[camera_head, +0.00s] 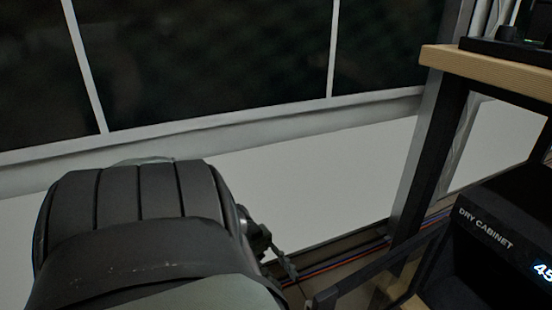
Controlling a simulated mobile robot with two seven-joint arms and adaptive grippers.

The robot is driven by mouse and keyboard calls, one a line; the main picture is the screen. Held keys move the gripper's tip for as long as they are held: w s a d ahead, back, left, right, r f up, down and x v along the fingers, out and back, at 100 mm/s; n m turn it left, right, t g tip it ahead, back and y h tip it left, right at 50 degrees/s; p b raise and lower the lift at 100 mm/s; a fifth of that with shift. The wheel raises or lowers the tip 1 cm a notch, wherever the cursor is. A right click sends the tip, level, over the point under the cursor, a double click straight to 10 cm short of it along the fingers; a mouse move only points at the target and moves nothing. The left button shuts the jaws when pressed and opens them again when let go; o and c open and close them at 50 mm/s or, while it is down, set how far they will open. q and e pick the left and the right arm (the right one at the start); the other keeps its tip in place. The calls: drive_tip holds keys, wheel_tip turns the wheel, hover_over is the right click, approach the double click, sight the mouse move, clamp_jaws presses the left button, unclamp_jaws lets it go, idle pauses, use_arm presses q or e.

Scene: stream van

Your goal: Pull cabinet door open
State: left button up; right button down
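The black dry cabinet (487,232) is at the lower right, with white lettering and a lit display (543,271) cut off by the picture edge. A dark, frame-like panel (372,268) stands out to the left of the cabinet front; it looks like the cabinet door standing partly open. Its lower part is out of view. My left arm fills the lower left, and my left gripper (286,264) shows only in part beyond it, left of the panel's near end. Its fingers are mostly hidden, so I cannot tell whether it touches the panel. My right gripper is not in view.
A wooden shelf (495,72) on a dark metal frame stands above the cabinet, with black equipment (508,47) on it. A grey post (428,165) rises behind the panel. Red and blue cables (335,264) run along the floor. A white wall and dark windows are behind.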

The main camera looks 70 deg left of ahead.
use_arm(q)
drive_tip(key=shift+s+a, duration=0.2)
drive_tip(key=shift+a, duration=1.35)
